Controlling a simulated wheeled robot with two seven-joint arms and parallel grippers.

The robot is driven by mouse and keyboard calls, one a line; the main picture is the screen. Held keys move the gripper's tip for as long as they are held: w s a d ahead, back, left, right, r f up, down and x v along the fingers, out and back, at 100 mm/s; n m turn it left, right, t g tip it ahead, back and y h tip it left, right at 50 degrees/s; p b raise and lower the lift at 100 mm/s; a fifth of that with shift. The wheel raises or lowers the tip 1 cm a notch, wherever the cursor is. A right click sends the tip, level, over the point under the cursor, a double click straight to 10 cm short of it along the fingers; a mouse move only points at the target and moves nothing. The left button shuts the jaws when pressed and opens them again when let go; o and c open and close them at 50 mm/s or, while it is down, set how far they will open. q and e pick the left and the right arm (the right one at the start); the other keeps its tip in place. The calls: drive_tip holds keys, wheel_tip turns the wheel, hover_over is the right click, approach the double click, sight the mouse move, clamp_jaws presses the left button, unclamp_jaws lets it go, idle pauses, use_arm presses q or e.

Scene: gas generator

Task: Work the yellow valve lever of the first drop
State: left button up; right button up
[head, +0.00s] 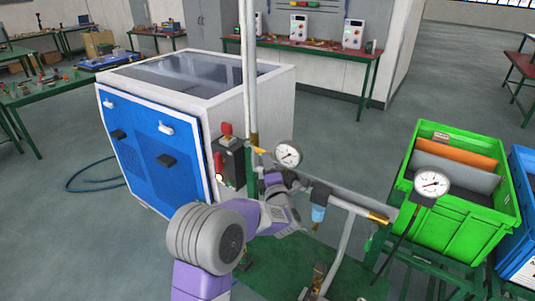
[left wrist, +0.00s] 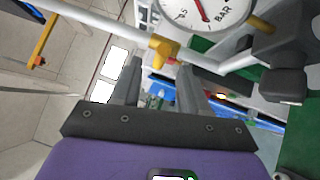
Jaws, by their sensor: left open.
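A small yellow piece (head: 259,150), apparently the valve lever, shows beside the upright pipe, left of a round gauge (head: 288,154). In the left wrist view a yellow piece (left wrist: 163,50) sits on a pale pipe next to the gauge face (left wrist: 203,14). My left gripper (head: 282,212) is below the gauge in the head view; its fingertips are hard to make out there. In the left wrist view its two grey fingers (left wrist: 160,68) are apart, with nothing held between them. The yellow piece lies just beyond the fingertips, and I see no contact. My right gripper is out of view.
A blue and white generator cabinet (head: 150,150) stands behind on the left, with a dark red-handled switch box (head: 229,158) at its corner. Pipework with a blue-bowled filter (head: 319,205) and a second gauge (head: 432,183) runs right. A green crate (head: 455,215) stands at the right.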

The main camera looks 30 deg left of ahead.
sight(259, 150)
use_arm(q)
drive_tip(key=shift+x, duration=3.2)
drive_tip(key=shift+f, duration=0.1)
drive_tip(key=shift+c, duration=0.2)
clamp_jaws()
